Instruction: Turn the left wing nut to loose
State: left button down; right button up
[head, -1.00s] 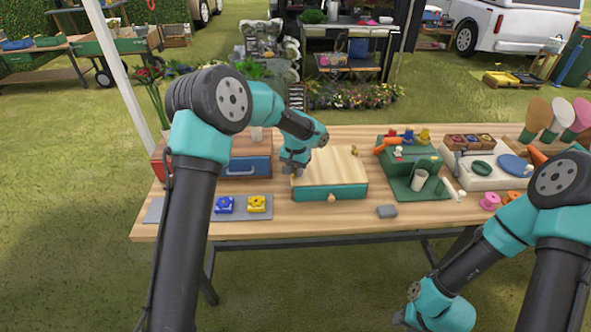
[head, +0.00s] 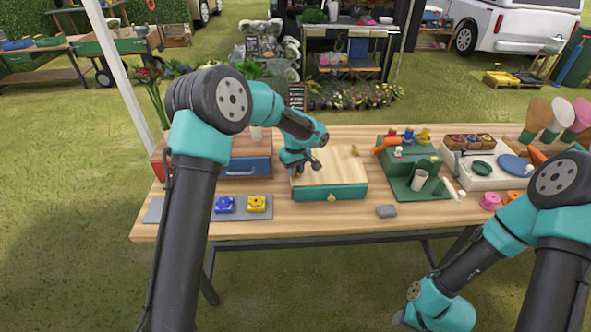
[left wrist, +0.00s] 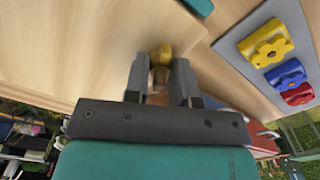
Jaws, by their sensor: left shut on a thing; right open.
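A low box with a pale wooden top (head: 335,165) and teal sides stands mid-table. It also fills the left of the left wrist view (left wrist: 70,50). My left gripper (head: 301,170) points down at the box's left part. In the left wrist view its two fingers (left wrist: 161,85) are shut on a small brass-yellow wing nut (left wrist: 161,54), partly hidden between them. Another small brass wing nut (head: 354,150) stands at the right of the box top, clear of the gripper. My right arm is at the lower right, its gripper out of view.
A grey plate (head: 240,214) with blue (head: 224,204) and yellow (head: 256,203) knobs lies left of the box; a red knob (left wrist: 297,94) also shows. A wooden crate with a blue front (head: 246,166) stands behind. A green stand (head: 410,175) is at right.

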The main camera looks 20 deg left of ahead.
pick_arm(q)
jog(key=n, duration=0.6)
jog(key=shift+n, duration=0.3)
jog(key=n, duration=0.6)
jog(key=c, duration=1.9)
grip_release()
jog(key=shift+n, duration=0.3)
jog(key=shift+o, duration=0.2)
jog(key=o, duration=0.9)
notch_tip(320, 180, up, 18)
jog(key=shift+f, duration=0.25)
